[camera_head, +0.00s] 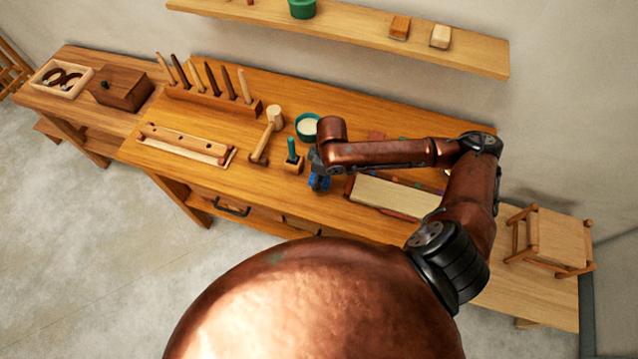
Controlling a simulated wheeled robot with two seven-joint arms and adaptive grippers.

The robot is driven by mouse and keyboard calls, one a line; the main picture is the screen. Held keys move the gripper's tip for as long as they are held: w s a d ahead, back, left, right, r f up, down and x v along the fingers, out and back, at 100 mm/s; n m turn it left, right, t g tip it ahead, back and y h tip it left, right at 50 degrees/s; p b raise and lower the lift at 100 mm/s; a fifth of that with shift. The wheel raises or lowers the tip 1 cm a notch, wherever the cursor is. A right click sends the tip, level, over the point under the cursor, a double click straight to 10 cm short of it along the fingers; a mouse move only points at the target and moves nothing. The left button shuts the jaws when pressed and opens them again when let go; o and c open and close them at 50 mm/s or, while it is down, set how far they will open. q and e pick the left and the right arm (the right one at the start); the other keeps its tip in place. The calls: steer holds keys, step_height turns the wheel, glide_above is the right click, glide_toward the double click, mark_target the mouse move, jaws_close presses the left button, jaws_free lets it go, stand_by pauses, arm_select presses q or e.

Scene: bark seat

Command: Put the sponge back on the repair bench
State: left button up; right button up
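The long wooden bench (264,82), which I take as the repair bench, runs across the middle. My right arm comes in from the right, and its gripper (318,172) is above the bench's front part, just right of a small wooden block with a green-handled tool (292,156). A blue patch shows at the gripper's tip; I cannot tell whether it is a finger or something held. No sponge can be picked out for certain. An orange-brown block (399,27) and a cream block (440,36) lie on the wall shelf. My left gripper is out of view.
The bench holds a tool rack (212,100), a mallet (267,138), a teal bowl (307,127) and a pale board (390,194) under my arm. A small stool (560,235) stands at right.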

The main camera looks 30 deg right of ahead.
mark_target(324, 180)
steer(key=shift+w+f, duration=0.2)
steer(key=shift+f, duration=1.55)
steer(key=o, duration=1)
steer(key=shift+f, duration=0.1)
steer(key=r, duration=0.8)
steer(key=s+d+r+p, duration=0.1)
steer(key=r, duration=0.3)
steer(key=shift+s+r, duration=0.1)
